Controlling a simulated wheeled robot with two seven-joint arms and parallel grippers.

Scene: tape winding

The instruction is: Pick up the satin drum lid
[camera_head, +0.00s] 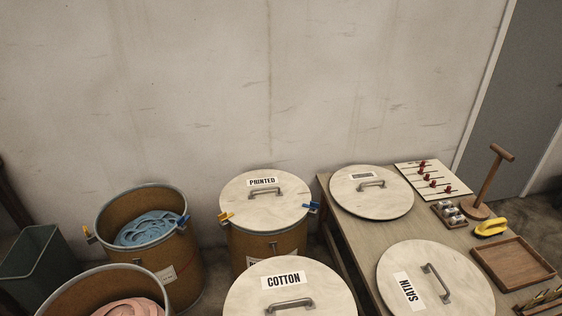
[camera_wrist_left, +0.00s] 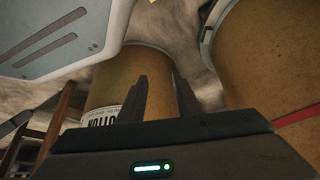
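The satin drum lid (camera_head: 435,282) is a round pale lid with a grey handle (camera_head: 437,283) and a label reading SATIN. It lies flat on the table at the lower right of the head view. My left gripper (camera_wrist_left: 160,95) shows only in the left wrist view, its two dark fingers apart with nothing between them. Brown drums (camera_wrist_left: 140,75) stand beyond the fingers, one with a partly hidden label. Neither gripper shows in the head view, so the satin lid has no gripper on it. My right gripper is not in view.
Another lid (camera_head: 372,195) lies on the wooden table (camera_head: 350,240). Drums with PRINTED (camera_head: 290,208) and COTTON (camera_head: 290,290) lids stand left of it. Two open drums hold blue (camera_head: 148,228) and pink tape (camera_head: 128,308). A wooden tray (camera_head: 513,264) and yellow tool (camera_head: 491,227) sit right of the satin lid.

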